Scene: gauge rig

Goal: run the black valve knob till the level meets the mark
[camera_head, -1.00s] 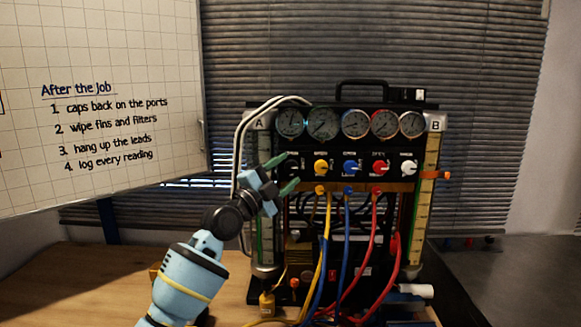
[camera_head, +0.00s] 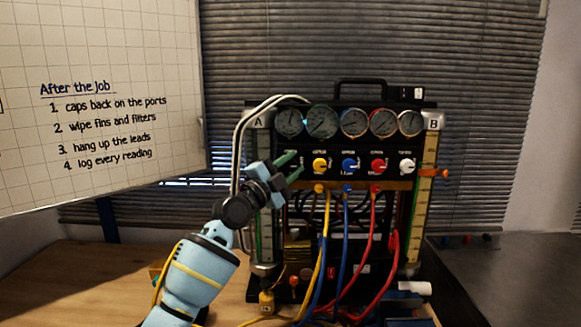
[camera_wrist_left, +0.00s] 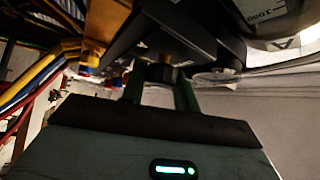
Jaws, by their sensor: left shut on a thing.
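The gauge rig (camera_head: 345,107) stands on the bench with a row of round dials and a row of coloured knobs beneath. My left gripper (camera_head: 293,166) is at the left end of the knob row, shut on the black valve knob. The fingers mostly hide that knob in the head view. In the left wrist view the black knob (camera_wrist_left: 161,72) sits between the two green fingers. Sight column A (camera_head: 264,225) is partly behind my gripper. Sight column B (camera_head: 423,215) carries an orange marker (camera_head: 434,173). I cannot read the liquid level clearly. My right gripper is not in view.
Yellow, blue and red hoses (camera_head: 371,225) hang from the front ports. Yellow, blue, red and white knobs (camera_head: 406,166) sit right of the gripper. A whiteboard (camera_head: 100,100) stands at the left. The wooden bench (camera_head: 70,285) is clear at front left.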

